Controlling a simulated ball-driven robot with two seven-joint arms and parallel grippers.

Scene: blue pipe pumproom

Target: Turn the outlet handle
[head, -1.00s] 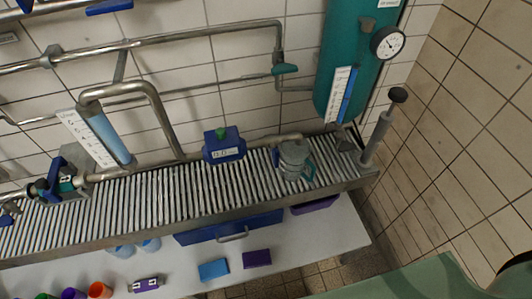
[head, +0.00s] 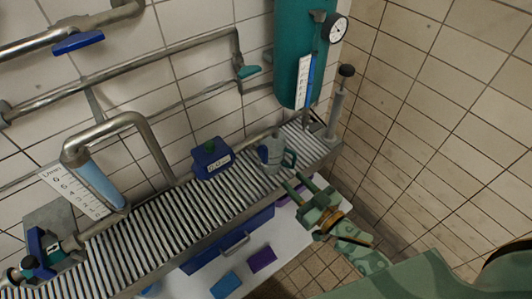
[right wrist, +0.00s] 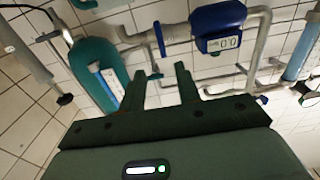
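Several handles show, and none is clearly labelled as the outlet handle. A teal lever (head: 248,72) sits on the wall pipe left of the teal tank. A blue lever (head: 78,43) is on the upper-left pipe. My right gripper (head: 294,182) is just in front of and below the grey fitting, apart from it. Its two fingers are spread and empty in the right wrist view (right wrist: 160,80). My left gripper is out of sight.
The slatted grate (head: 150,225) runs along the wall. The teal tank (head: 297,50) has a gauge (head: 338,28), and a hand pump (head: 339,100) stands at its right. Blue (head: 226,286) and purple (head: 262,259) blocks lie on the lower shelf. Open floor lies at lower right.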

